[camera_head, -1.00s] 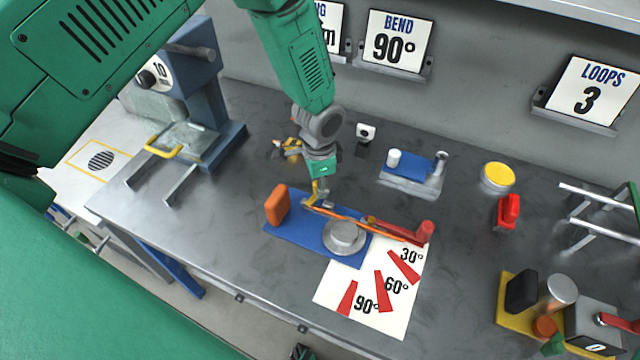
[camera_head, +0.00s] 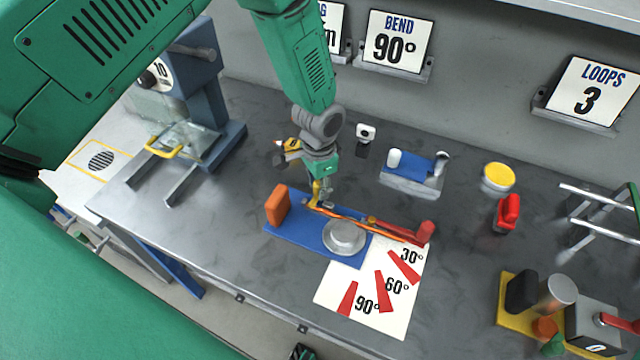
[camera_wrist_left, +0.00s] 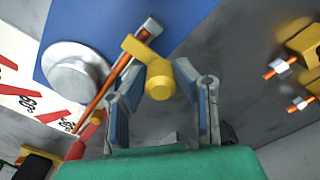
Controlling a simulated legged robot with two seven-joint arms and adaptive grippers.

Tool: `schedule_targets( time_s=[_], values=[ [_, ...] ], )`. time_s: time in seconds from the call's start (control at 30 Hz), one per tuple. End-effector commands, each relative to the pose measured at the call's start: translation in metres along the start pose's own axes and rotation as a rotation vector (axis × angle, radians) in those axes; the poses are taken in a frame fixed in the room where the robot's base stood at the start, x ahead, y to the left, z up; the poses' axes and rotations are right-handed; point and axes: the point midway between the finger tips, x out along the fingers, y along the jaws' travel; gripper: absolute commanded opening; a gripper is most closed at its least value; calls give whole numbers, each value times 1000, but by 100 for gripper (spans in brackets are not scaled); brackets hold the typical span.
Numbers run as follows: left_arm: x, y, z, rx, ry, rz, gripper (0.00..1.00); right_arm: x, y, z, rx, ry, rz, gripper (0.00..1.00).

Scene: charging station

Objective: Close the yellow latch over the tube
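The yellow latch (camera_head: 315,192) is at the back edge of the blue bending base (camera_head: 285,235). It stands up beside the orange tube (camera_head: 345,219), which runs across the base toward the red handle end (camera_head: 425,232). In the left wrist view the yellow latch (camera_wrist_left: 135,47) and its round knob show near the tube (camera_wrist_left: 105,87). My left gripper (camera_wrist_left: 160,75) has its two fingers spread on either side of the knob; I cannot tell whether they touch it. In the head view the left gripper (camera_head: 320,185) partly hides the latch. My right gripper is not seen.
A round metal die (camera_head: 344,236) and an orange block (camera_head: 277,204) sit on the base. An angle card (camera_head: 340,285) lies in front. A yellow tool (camera_head: 290,147) is behind my wrist. A blue-topped fixture (camera_head: 415,168) stands behind right.

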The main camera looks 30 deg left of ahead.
Motion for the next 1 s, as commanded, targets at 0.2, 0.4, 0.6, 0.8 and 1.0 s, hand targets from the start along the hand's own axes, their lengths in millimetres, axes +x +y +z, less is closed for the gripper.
schedule_targets(
  time_s=[0.2, 0.4, 0.6, 0.8, 1.0],
  values=[
    [0, 0, 0, 1, 0, 0, 43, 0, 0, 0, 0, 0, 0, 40],
    [-4, 0, -1, 1, 2, -1, 43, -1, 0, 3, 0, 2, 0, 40],
    [-35, -1, -1, 1, 5, -3, 43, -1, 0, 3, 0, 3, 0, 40],
    [-79, -1, -2, 0, 5, -2, 43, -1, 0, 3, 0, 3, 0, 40],
    [-108, -1, -1, 1, 0, 0, 43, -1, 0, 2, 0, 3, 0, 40]
  ],
)
